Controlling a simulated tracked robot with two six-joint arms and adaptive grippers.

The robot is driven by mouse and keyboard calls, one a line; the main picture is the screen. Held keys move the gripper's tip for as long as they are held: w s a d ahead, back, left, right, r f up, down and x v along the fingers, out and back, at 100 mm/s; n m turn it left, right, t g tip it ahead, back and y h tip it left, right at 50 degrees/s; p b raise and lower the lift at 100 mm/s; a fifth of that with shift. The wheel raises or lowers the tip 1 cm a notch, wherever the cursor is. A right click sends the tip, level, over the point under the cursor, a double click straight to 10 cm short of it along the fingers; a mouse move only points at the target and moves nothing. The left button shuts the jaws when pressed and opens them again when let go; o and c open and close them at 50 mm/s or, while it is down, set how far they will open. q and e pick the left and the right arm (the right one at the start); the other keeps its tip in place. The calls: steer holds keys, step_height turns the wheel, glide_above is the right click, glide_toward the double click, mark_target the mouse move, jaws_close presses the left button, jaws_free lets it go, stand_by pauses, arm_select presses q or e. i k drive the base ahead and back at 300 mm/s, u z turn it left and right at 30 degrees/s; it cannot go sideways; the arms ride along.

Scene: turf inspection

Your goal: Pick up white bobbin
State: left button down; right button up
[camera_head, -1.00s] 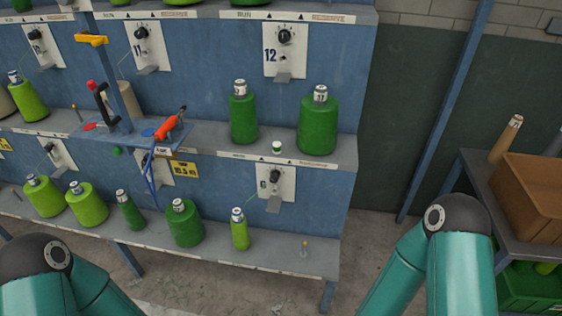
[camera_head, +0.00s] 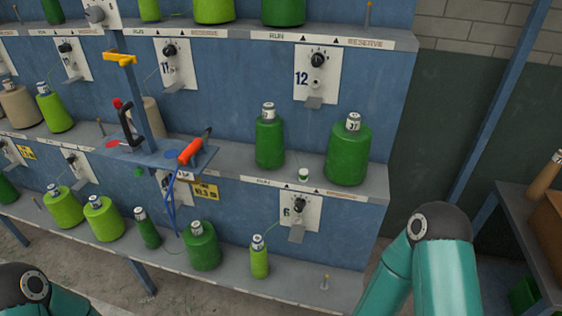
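No plainly white bobbin stands out. The palest ones are a beige bobbin (camera_head: 20,107) at the far left of the middle shelf and another beige bobbin (camera_head: 153,116) behind the tool bracket, partly hidden by its post. Both stand upright. A small white-and-green piece (camera_head: 303,175) lies on the middle shelf between two dark green bobbins. Only parts of my teal arms show at the lower left and lower right. Both grippers are out of view.
Green bobbins fill much of the blue rack (camera_head: 240,120). A blue bracket (camera_head: 165,153) with an orange tool (camera_head: 194,148) juts out at centre left. A blue post stands at right, beside a dark shelf with a brown box (camera_head: 549,222). Bare pegs mark free shelf spots.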

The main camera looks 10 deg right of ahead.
mark_target(303, 173)
steer(key=u, duration=0.05)
steer(key=i, duration=1.2)
steer(key=z, duration=0.35)
